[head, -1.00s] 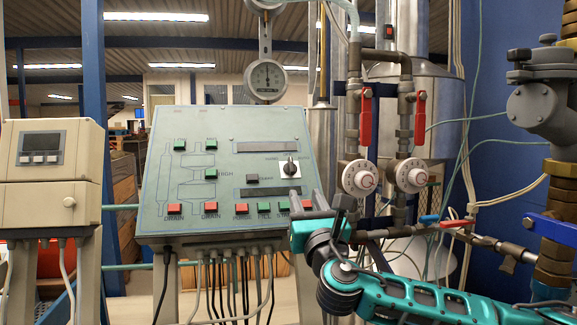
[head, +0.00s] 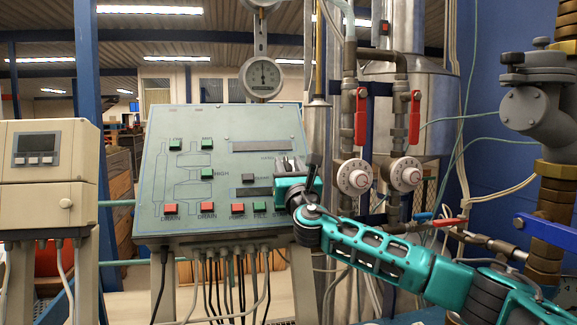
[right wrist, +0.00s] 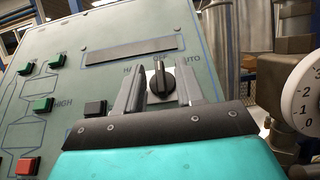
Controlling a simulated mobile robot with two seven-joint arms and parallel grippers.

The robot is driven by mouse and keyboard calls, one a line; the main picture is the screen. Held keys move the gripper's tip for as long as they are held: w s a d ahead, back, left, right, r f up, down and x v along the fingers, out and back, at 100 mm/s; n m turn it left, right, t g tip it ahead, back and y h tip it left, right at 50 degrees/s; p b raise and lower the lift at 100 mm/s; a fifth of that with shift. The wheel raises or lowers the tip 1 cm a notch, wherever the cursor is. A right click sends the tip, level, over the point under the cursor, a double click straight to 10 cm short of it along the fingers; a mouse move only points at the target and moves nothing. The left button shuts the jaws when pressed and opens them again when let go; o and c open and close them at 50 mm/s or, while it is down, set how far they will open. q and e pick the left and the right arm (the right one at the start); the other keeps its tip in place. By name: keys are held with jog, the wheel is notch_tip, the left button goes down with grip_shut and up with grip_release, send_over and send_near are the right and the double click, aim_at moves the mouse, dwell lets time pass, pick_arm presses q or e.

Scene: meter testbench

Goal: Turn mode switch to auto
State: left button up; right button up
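The mode switch (right wrist: 160,78) is a black rotary knob on a white plate on the sloped green control panel (head: 158,168). In the right wrist view it sits between the two fingers of my right gripper (right wrist: 159,72), with a gap on each side. The knob's handle points roughly straight up, near the "OFF" label; the end of "AUTO" shows to its right. In the head view my right gripper (head: 291,165) is at the panel's right side and hides the switch. My left gripper is out of view.
Red and green buttons (head: 208,208) line the panel, and cables hang below it. Just right of my right gripper stand pipes with white dials (head: 354,177) and red valve levers (head: 361,115). A beige box with a small screen (head: 36,147) stands at the left.

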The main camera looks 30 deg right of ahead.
jog(key=shift+w, duration=0.1)
jog(key=shift+c, duration=0.2)
grip_shut()
dwell(0.4)
jog(key=shift+a+m+h, duration=0.1)
jog(key=shift+m+h, duration=0.3)
jog(key=m+g+h, duration=0.1)
jog(key=m+h, duration=0.1)
jog(key=m+g+h, duration=0.1)
jog(key=m+h, duration=0.1)
jog(key=m+g+h, duration=0.1)
jog(key=m, duration=0.1)
jog(key=shift+w+a+h+p, duration=0.1)
jog(key=shift+a+h+p, duration=0.15)
jog(key=shift+h+p, duration=0.15)
jog(key=m+g+h, duration=0.1)
jog(key=m+g, duration=0.1)
jog(key=m, duration=0.1)
jog(key=m+g+h, duration=0.2)
jog(key=m+g, duration=0.1)
jog(key=shift+w+a+r+g+h, duration=0.1)
jog(key=shift+a+r+g+h, duration=0.05)
jog(key=shift+g+h, duration=0.15)
jog(key=shift+m+g, duration=0.6)
jog(key=shift+m, duration=0.1)
jog(key=shift+m+g+h, duration=0.3)
